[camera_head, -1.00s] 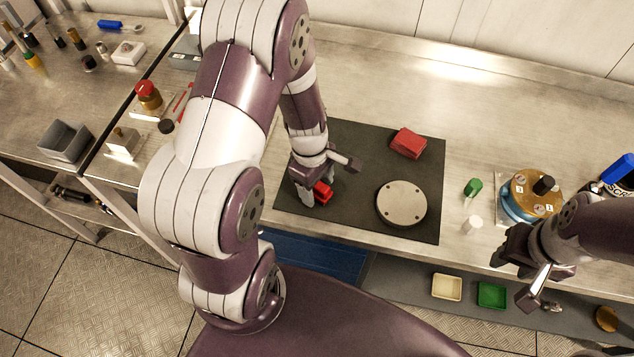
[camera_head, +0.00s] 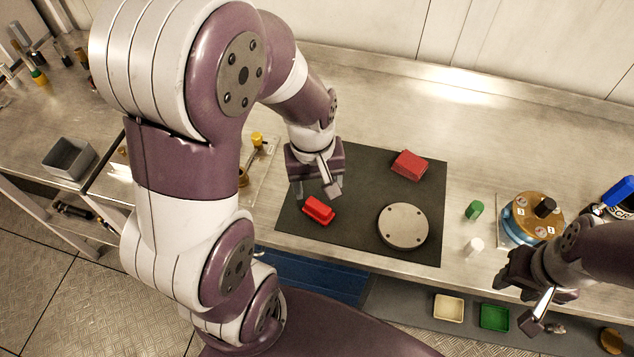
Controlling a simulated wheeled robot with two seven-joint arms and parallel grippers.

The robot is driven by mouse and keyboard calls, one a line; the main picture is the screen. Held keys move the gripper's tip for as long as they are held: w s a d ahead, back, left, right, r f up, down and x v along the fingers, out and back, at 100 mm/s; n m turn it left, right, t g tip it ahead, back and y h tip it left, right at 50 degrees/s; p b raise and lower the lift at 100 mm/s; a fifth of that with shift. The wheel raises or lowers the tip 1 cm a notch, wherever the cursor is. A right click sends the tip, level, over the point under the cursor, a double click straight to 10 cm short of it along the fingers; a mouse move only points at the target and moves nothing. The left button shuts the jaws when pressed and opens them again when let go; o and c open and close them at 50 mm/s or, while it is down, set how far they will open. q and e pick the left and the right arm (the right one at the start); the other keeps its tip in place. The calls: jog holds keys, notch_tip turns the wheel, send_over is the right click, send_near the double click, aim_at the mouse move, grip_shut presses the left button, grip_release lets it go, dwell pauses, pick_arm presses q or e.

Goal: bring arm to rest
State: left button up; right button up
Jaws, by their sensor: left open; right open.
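My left gripper (camera_head: 316,190) is open and empty, above the left part of the dark mat (camera_head: 355,170). A small red block (camera_head: 318,211) lies on the mat just below it in the picture, apart from its fingers. My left arm covers much of the left side of the view. My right gripper (camera_head: 527,295) is open and empty at the lower right, by the bench's front edge.
A red block (camera_head: 409,165) and a round metal plate (camera_head: 403,226) lie on the mat. A brass-topped blue device (camera_head: 533,218), a green cap (camera_head: 474,210) and a white cap (camera_head: 474,246) stand right of it. A grey bin (camera_head: 69,158) is far left. The bench behind the mat is clear.

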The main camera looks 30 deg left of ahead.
pick_arm(q)
jog(key=m, duration=0.2)
jog(key=s+d+m, duration=0.1)
jog(key=m, duration=0.2)
jog(key=s+m+t, duration=0.1)
jog(key=m, duration=0.1)
jog(key=shift+s+d+f+m, duration=0.1)
jog(key=shift+d+m, duration=0.2)
jog(key=shift+d, duration=0.05)
dwell(0.4)
